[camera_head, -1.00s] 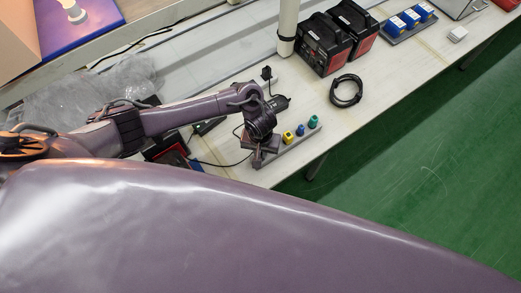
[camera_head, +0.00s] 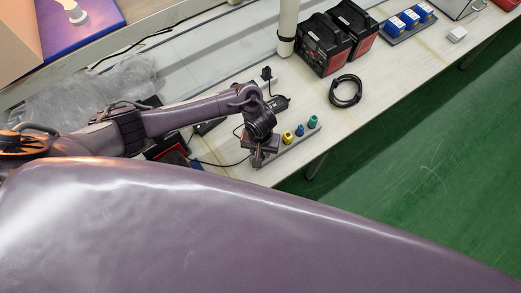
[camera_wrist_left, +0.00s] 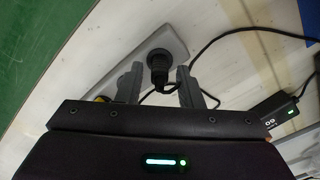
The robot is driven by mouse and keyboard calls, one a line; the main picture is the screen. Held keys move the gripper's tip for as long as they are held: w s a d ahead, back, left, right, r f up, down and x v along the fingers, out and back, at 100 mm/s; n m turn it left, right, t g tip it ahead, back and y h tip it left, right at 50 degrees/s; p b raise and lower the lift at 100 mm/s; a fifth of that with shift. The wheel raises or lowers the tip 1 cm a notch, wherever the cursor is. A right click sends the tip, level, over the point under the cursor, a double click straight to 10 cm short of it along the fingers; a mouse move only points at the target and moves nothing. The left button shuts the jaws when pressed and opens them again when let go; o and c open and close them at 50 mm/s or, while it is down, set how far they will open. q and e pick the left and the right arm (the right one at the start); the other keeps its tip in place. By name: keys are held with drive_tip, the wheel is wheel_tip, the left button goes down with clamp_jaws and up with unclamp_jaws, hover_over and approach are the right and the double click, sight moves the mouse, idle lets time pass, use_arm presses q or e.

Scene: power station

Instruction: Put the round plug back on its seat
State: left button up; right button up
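The round black plug (camera_wrist_left: 159,64) stands at one end of a grey rounded strip in the left wrist view, with a black cable running from it. I cannot tell whether it is fully down on its seat. The grey strip (camera_head: 292,145) carries yellow, blue and teal plugs in the head view. My left gripper (camera_head: 263,160) is over the strip's near left end and hides the black plug there. In the left wrist view my left gripper (camera_wrist_left: 160,76) is open, its fingers on either side of the plug with gaps showing. My right gripper is not in view.
A black cable coil (camera_head: 346,91), black-red battery units (camera_head: 324,45) and a white pole (camera_head: 288,28) stand farther back. Bare table lies right of the strip, before the edge and green floor.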

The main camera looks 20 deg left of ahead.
use_arm(q)
drive_tip(key=shift+o, duration=0.3)
wheel_tip(320, 180, up, 8)
drive_tip(key=shift+f+p, duration=0.15)
drive_tip(key=shift+p, duration=0.5)
